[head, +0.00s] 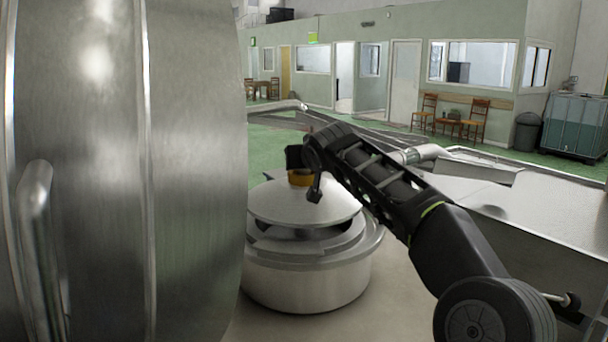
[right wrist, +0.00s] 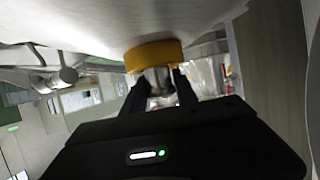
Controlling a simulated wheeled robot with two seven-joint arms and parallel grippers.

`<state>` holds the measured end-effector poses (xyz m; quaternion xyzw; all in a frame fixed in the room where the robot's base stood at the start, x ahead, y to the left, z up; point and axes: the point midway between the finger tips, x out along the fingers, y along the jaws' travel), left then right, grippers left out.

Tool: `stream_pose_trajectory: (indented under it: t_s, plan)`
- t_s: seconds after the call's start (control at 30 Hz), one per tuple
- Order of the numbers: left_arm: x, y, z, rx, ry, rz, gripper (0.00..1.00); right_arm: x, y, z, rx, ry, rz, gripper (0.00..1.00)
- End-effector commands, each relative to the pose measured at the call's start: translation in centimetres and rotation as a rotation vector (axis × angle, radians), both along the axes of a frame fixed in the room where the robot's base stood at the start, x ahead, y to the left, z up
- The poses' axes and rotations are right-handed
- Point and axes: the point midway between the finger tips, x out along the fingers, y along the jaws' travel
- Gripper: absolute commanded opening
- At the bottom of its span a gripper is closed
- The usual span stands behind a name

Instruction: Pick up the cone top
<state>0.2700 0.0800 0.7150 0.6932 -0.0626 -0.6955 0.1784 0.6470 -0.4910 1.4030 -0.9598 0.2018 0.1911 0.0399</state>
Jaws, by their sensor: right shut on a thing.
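The cone top (head: 285,205) is a shallow silver metal cone with a yellow knob (head: 300,177) at its peak. It is above the round metal vessel (head: 310,285) in the head view, with a dark gap between its rim and the vessel's stepped top. My right gripper (head: 303,172) is at the knob, partly hidden by its own wrist. In the right wrist view the two dark fingers (right wrist: 161,85) are closed on the stem by the yellow knob (right wrist: 153,55), and the pale cone surface (right wrist: 100,20) fills the top. My left gripper is not in view.
A large steel tank (head: 190,170) with a handle stands close at the left. Metal troughs and a flat metal surface (head: 530,205) lie to the right, under and behind my right arm. Chairs (head: 475,118), a bin (head: 526,132) and a blue-grey container (head: 575,125) stand far back.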

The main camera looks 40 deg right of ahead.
Motion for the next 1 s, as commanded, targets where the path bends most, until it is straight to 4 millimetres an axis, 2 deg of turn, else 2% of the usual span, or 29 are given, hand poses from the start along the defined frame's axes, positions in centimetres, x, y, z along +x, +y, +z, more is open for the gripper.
stream_pose_trajectory:
  t_s: [0.03, 0.1, 0.43, 1.0]
  plan:
    - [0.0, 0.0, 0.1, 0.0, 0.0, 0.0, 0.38, 0.0, 0.2, 1.3, -0.002, -0.013, 0.003, 0.0]
    - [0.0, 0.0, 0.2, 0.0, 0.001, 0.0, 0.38, 0.0, 0.2, 2.2, -0.003, -0.012, 0.003, 0.0]
    - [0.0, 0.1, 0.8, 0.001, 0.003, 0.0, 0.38, 0.0, 0.1, 5.6, -0.002, -0.011, 0.002, 0.0]
    - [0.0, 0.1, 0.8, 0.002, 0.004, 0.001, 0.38, -0.1, 0.1, 6.1, -0.002, -0.01, 0.001, 0.0]
